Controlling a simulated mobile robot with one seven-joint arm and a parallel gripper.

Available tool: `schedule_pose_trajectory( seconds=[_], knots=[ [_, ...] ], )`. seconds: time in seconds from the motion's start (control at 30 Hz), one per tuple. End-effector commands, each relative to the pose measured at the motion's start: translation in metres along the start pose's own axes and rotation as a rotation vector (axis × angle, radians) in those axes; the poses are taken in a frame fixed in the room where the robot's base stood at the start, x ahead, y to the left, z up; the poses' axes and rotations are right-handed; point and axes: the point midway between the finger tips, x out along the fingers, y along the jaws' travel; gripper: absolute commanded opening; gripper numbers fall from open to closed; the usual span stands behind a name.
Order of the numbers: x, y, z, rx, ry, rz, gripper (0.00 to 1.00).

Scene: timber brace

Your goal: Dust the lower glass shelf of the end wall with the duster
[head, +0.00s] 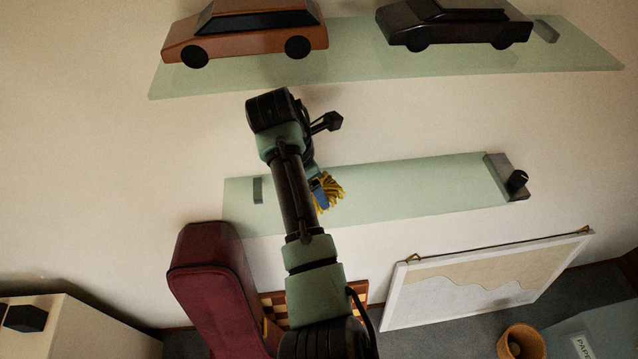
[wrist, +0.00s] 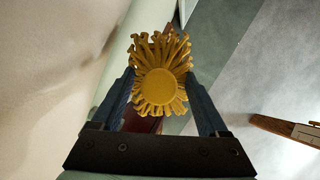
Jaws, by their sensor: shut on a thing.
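The lower glass shelf (head: 420,185) is a pale green pane on the end wall, below a longer glass shelf. The duster (head: 331,190) has yellow strands and shows just right of my forearm, in front of the left half of the lower shelf. My gripper (head: 318,188) is mostly hidden behind my arm, with a blue finger visible beside the duster. In the wrist view, the duster's round yellow head (wrist: 163,86) sits between the two blue fingers, which are shut on it. Its handle is not visible. I cannot tell whether the strands touch the glass.
A dark box with a knob (head: 507,177) stands at the lower shelf's right end. An orange model car (head: 245,35) and a black one (head: 455,25) stand on the upper shelf (head: 350,68). A dark red case (head: 210,285) and a framed picture (head: 480,280) stand below.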

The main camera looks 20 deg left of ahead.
Motion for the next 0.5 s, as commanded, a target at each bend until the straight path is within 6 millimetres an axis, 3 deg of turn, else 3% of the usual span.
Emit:
schedule_pose_trajectory(
  seconds=[0.5],
  knots=[
    [-0.006,0.012,-0.029,-0.001,0.001,0.000,0.25]
  ],
)
